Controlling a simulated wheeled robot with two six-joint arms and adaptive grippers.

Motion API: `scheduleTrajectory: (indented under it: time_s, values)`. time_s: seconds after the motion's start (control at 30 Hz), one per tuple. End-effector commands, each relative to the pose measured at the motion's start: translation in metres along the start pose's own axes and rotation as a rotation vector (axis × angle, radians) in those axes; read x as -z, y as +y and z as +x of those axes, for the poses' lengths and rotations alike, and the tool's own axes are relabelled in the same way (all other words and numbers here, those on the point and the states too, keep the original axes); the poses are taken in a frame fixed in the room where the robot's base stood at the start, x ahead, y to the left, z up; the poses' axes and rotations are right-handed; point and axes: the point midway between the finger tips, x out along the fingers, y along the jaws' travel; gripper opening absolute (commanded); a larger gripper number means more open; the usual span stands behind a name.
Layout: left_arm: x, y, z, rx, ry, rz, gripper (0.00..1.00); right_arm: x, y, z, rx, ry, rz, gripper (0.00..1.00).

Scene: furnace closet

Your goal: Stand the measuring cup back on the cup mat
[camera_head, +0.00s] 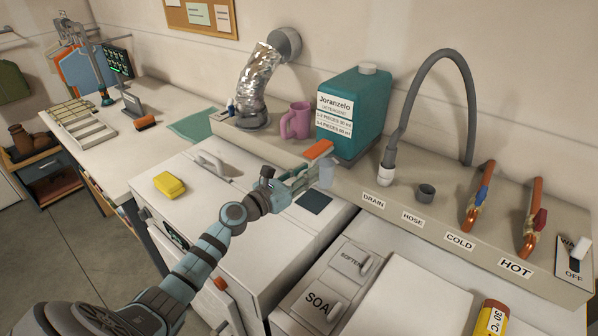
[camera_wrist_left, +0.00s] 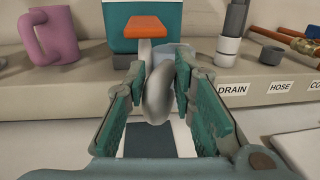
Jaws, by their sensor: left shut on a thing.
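The measuring cup (camera_head: 326,174) is a small, pale blue, translucent cup. It looks roughly upright at the front of the ledge, just behind the dark square cup mat (camera_head: 313,202) on the white machine top. My left gripper (camera_head: 301,179) is shut on a rounded grey part, seemingly the cup's handle (camera_wrist_left: 157,96). In the left wrist view the cup's pale body shows behind the fingers (camera_wrist_left: 158,85), mostly hidden. Dark mat (camera_wrist_left: 148,140) shows below the handle, and a gap between cup and mat is hard to judge. My right gripper is not in view.
The teal detergent jug (camera_head: 352,108) stands behind on the ledge, with an orange piece (camera_head: 319,149) in front. A pink mug (camera_head: 296,121) is left of it, and a grey hose (camera_head: 407,110) right. A yellow sponge (camera_head: 169,184) lies on the machine's left side.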

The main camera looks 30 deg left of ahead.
Motion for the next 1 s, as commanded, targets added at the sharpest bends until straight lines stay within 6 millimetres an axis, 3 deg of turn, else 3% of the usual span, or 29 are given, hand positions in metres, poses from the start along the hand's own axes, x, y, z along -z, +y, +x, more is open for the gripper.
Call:
scheduleTrajectory:
  time_s: [0.4,1.0]
  values:
    - [0.003,0.011,-0.002,-0.018,0.007,0.008,0.0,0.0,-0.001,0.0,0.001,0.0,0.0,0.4]
    - [0.06,0.003,0.002,-0.008,0.005,0.005,0.0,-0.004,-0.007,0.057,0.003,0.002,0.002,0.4]
